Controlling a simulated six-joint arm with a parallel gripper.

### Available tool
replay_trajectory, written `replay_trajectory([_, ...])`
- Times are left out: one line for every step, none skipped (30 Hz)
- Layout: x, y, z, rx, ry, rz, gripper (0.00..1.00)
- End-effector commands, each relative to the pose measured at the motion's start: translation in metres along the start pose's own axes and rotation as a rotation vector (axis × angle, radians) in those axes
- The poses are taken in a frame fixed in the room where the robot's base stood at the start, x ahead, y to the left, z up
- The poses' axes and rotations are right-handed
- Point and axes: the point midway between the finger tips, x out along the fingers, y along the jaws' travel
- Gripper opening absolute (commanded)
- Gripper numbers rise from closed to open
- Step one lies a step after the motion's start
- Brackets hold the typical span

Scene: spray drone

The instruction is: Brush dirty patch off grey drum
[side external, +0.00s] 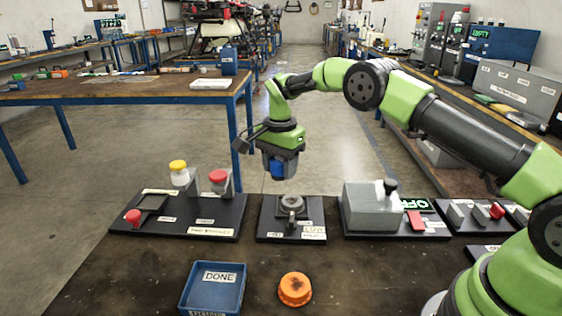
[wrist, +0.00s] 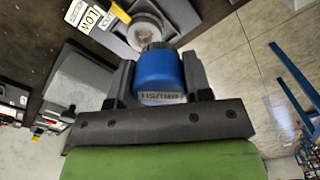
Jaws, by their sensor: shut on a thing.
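My gripper (side external: 280,160) points down, shut on a blue brush (side external: 277,168), above and slightly behind the small centre board. In the wrist view the brush (wrist: 160,72) sits between both fingers and reads BRUSH. The round grey drum (side external: 291,203) is on the centre board, below the brush and apart from it. In the wrist view the drum (wrist: 146,33) shows just beyond the brush, with a pale brownish face partly hidden by it. I cannot clearly make out a dirty patch.
The centre board (side external: 267,232) has a LOW label. A left board (side external: 222,220) carries yellow and red knobs. A grey box (side external: 371,210) with a black knob stands right. A blue DONE tray (side external: 213,288) and an orange cap (side external: 294,289) are in front.

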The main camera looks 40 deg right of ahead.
Motion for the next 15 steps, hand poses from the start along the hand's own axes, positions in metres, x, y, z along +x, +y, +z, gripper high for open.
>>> replay_trajectory([0.005, 0.001, 0.000, 0.000, -0.001, 0.003, 0.26])
replay_trajectory([0.008, 0.001, 0.000, 0.000, -0.001, 0.003, 0.26])
replay_trajectory([0.011, 0.001, 0.000, 0.000, -0.001, 0.002, 0.26])
replay_trajectory([0.014, 0.001, 0.001, 0.001, -0.002, 0.002, 0.26])
replay_trajectory([0.017, 0.001, 0.001, 0.001, -0.002, 0.002, 0.26])
replay_trajectory([0.021, 0.000, 0.000, 0.000, -0.001, 0.002, 0.26])
replay_trajectory([0.023, 0.000, 0.000, 0.000, -0.001, 0.002, 0.26])
replay_trajectory([0.026, 0.000, 0.000, 0.000, -0.001, 0.002, 0.26])
replay_trajectory([0.029, 0.000, 0.000, -0.001, -0.001, 0.002, 0.26])
replay_trajectory([0.032, 0.000, 0.000, -0.001, -0.001, 0.002, 0.26])
replay_trajectory([0.035, 0.001, 0.000, -0.001, -0.001, 0.002, 0.26])
replay_trajectory([0.038, 0.000, 0.000, 0.000, -0.001, 0.001, 0.26])
replay_trajectory([0.041, 0.000, 0.000, 0.000, -0.001, 0.001, 0.26])
replay_trajectory([0.044, 0.000, 0.000, 0.000, -0.001, 0.001, 0.26])
replay_trajectory([0.048, 0.000, 0.001, 0.000, -0.002, 0.001, 0.26])
